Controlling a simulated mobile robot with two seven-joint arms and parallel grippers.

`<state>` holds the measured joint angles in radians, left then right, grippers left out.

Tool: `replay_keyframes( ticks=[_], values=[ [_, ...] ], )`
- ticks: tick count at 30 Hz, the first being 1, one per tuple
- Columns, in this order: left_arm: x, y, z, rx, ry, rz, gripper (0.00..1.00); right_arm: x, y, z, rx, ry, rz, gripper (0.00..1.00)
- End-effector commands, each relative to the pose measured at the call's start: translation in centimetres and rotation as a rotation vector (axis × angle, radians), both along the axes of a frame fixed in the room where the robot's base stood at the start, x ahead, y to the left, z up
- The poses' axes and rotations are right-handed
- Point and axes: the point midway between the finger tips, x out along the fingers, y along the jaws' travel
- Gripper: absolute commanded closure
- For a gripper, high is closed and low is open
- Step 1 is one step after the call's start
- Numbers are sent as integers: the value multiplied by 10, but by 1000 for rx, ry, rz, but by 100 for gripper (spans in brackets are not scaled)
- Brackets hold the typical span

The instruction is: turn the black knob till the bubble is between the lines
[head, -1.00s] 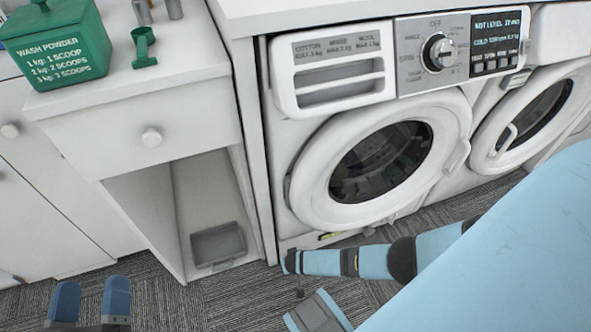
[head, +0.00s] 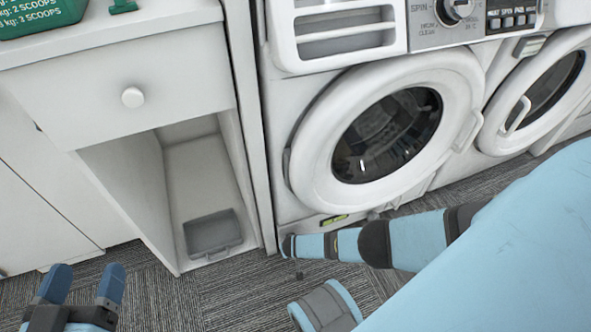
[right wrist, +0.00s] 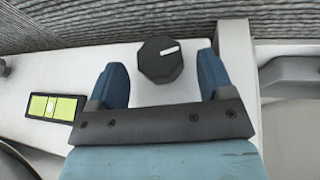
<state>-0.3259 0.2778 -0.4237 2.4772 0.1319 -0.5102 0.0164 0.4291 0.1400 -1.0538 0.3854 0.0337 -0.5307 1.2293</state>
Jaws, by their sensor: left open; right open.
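The black knob (right wrist: 160,67) shows in the right wrist view, faceted with a pale mark on top. My right gripper (right wrist: 161,62) is open, with one blue finger on either side of the knob and a visible gap on each side. The bubble level (right wrist: 52,107), yellow-green in a black frame, lies left of the gripper. A pale bubble shows near its middle, but it is too small to place surely against the lines. In the head view the level (head: 335,219) shows low on the washing machine's front. My left gripper (head: 84,285) is open and empty at lower left.
The washing machine (head: 298,165) stands beside a white cabinet (head: 130,60) whose open bay holds a grey bin (head: 213,236). A second machine (head: 541,95) stands at right. Carpet (head: 215,300) is free in front. A green box (head: 40,15) sits on the cabinet.

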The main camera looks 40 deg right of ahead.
Motion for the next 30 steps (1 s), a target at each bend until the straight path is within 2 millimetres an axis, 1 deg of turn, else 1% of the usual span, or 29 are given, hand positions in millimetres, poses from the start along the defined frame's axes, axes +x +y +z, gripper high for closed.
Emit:
replay_keyframes(
  ticks=[1, 4, 9, 17, 18, 20, 21, 23, 24, 30],
  values=[
    [3, 2, -4, 19, -33, 1, 26, 2, -1, -10, 0, 0, 0, 26],
    [6, 4, -2, 44, -80, 4, 26, 5, -4, -15, 0, -1, 0, 26],
    [9, 6, 2, 67, -120, 6, 26, 7, -6, -19, -1, 0, 0, 26],
    [9, 6, 3, 69, -124, 6, 26, 7, -6, -18, 0, 0, 0, 26],
    [9, 6, 3, 69, -124, 6, 26, 7, -6, -18, 0, 0, 0, 35],
    [9, 6, 3, 70, -123, 5, 26, 7, -6, -18, 0, 0, 0, 49],
    [9, 6, 3, 70, -123, 5, 26, 7, -6, -18, 0, 0, 0, 58],
    [9, 6, 3, 70, -123, 5, 26, 7, -6, -18, 0, 0, 0, 72],
    [9, 6, 3, 70, -123, 5, 26, 7, -6, -18, 0, 0, 0, 74],
    [9, 6, 4, 69, -122, 5, 26, 5, -6, -19, 35, -4, -3, 73]
  ],
)
